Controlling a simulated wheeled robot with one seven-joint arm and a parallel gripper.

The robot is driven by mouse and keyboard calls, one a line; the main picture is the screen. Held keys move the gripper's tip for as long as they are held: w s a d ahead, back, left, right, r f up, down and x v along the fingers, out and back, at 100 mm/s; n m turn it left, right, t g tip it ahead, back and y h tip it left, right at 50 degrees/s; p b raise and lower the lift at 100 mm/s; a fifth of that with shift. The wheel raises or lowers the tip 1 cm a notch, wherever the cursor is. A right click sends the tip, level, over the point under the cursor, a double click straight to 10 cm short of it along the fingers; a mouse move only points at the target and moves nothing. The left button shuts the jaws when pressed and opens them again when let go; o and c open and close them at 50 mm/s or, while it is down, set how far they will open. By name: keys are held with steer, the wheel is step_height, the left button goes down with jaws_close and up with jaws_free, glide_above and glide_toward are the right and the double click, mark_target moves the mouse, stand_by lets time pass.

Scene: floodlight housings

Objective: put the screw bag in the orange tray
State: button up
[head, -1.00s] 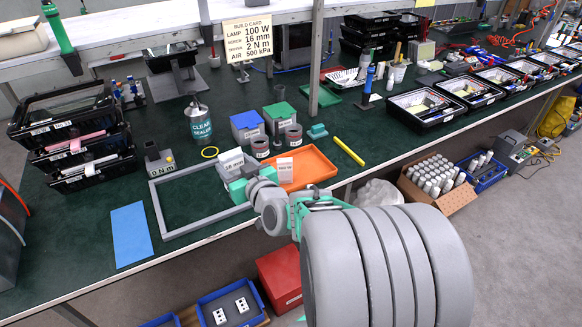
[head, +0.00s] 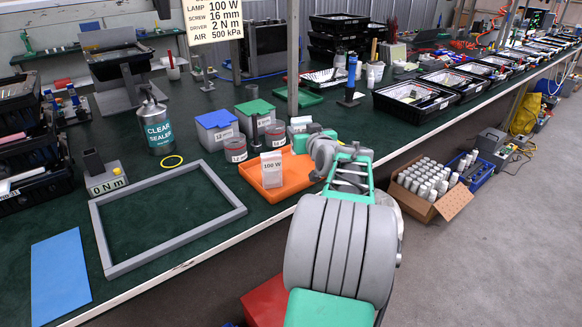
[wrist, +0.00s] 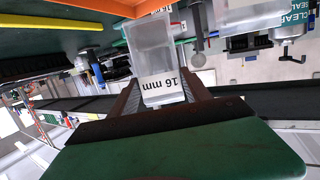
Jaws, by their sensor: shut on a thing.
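The screw bag is a clear, pale packet with a "16 mm" label, held in my gripper (wrist: 160,78); the bag (wrist: 152,48) fills the space between the two fingers in the wrist view. In the head view the bag (head: 299,122) shows in part beyond my gripper (head: 304,134), by the back right of the orange tray (head: 248,172). Its height above the bench is unclear. A white "100 W" packet (head: 271,168) stands in the tray. An orange edge of the tray (wrist: 92,10) shows at the top of the wrist view.
Two grey cups (head: 235,149) and blue-lidded (head: 214,118) and green-lidded (head: 255,108) bins stand behind the tray. A grey frame (head: 165,181) lies to its left. A metal post (head: 293,60) rises behind my gripper. A yellow bar (wrist: 50,25) shows in the wrist view.

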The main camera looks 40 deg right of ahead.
step_height(320, 180, down, 7)
steer(key=shift+f+b, duration=0.15)
steer(key=shift+b, duration=0.25)
steer(key=shift+f, duration=0.1)
steer(key=shift+f, duration=0.15)
steer(key=o, duration=1.7)
steer(key=shift+r, duration=0.2)
steer(key=shift+s+a+r, duration=0.1)
steer(key=shift+s+a, duration=0.1)
steer(key=shift+s, duration=0.05)
steer(key=v, duration=1.1)
steer(key=shift+s, duration=0.15)
